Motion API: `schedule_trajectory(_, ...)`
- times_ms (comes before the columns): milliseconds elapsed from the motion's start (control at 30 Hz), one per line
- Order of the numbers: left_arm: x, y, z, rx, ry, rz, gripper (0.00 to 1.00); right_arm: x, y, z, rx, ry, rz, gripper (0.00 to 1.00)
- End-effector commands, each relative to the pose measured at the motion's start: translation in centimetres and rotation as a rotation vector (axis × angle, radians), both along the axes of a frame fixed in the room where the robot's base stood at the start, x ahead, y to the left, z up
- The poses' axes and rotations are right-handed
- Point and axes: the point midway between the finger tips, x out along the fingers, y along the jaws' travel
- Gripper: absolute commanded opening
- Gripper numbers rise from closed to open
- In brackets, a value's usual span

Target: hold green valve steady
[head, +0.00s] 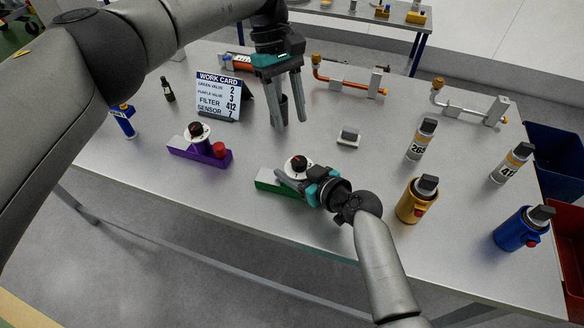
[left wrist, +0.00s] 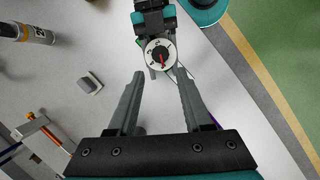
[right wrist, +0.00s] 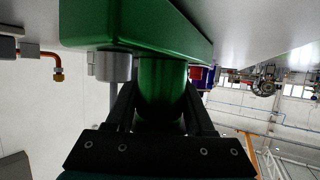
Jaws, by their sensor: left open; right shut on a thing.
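The green valve stands near the front edge of the table, with a long green base (head: 268,182) and a white dial (head: 298,165) with a red pointer on top. My right gripper (head: 296,183) is shut on its round green body (right wrist: 160,92), just under the dial; the base also shows in the right wrist view (right wrist: 130,24). My left gripper (head: 290,124) is open and empty, pointing down behind the valve. In the left wrist view the dial (left wrist: 160,54) lies beyond the open fingertips (left wrist: 158,76), apart from them.
A purple valve (head: 205,152) stands left of the green one. A work card (head: 217,96) stands behind it, giving green valve 2. A small grey block (head: 348,137), labelled canisters (head: 421,140) and a yellow canister (head: 416,203) lie to the right. Bare table surrounds the green valve's left side.

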Motion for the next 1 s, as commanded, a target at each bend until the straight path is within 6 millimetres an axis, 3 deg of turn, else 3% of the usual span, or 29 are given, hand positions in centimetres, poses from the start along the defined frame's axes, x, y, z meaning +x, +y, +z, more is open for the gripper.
schedule_trajectory(300,0.0,0.0,0.0,0.0,0.0,0.0,0.5,0.1,0.0,0.2,0.002,-0.005,-0.001,0.0)
schedule_trajectory(500,-0.1,0.0,0.0,0.014,0.007,0.034,0.71,0.1,0.0,0.2,0.002,-0.005,-0.001,0.0)
schedule_trajectory(567,-0.2,-0.1,0.0,0.029,0.014,0.07,0.72,0.1,0.0,0.2,0.002,-0.005,-0.001,0.0)
schedule_trajectory(1000,-1.2,-0.5,0.0,0.238,0.096,0.611,0.72,0.1,0.0,0.2,0.003,-0.004,-0.001,0.0)
